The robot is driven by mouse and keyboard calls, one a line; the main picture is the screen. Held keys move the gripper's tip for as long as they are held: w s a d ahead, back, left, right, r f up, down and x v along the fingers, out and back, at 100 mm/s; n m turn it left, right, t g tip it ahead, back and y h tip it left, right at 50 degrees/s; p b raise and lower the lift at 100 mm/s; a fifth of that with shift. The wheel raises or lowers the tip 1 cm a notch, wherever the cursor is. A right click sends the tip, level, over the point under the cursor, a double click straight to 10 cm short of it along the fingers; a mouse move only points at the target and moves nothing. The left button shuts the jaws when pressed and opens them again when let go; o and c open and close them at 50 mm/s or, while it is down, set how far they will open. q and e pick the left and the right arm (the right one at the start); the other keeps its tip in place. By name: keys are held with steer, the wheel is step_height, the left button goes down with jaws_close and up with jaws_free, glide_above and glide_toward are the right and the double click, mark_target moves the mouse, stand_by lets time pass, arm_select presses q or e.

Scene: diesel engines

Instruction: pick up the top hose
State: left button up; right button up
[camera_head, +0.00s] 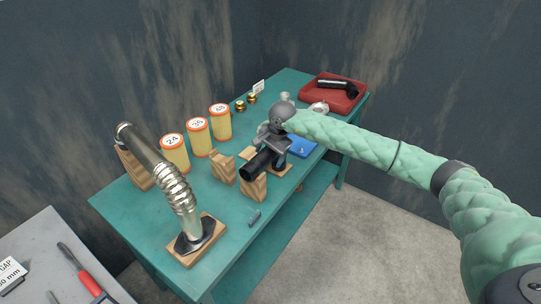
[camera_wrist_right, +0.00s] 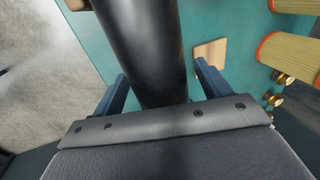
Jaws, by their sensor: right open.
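A black hose (camera_head: 256,163) lies across wooden supports near the middle of the teal table, its dark round end facing the front left. My right gripper (camera_head: 277,146) is over its far part and hides much of it. In the right wrist view, the black hose (camera_wrist_right: 147,45) runs between the two blue fingers of my right gripper (camera_wrist_right: 160,88). The fingers are open, one on each side of the hose. I cannot tell whether they touch it. My left gripper is not in view.
Several orange-capped filters (camera_head: 198,137) stand behind the hose. A ribbed metal pipe (camera_head: 174,188) on a wooden base (camera_head: 199,243) rises at the front left. A red tray (camera_head: 345,103) with a black part sits at the back right. A blue item (camera_head: 303,147) lies right of my gripper.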

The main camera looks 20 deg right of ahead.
steer(key=shift+f, duration=0.1)
steer(key=shift+c, duration=0.5)
steer(key=c, duration=1.5)
steer(key=shift+o, duration=0.2)
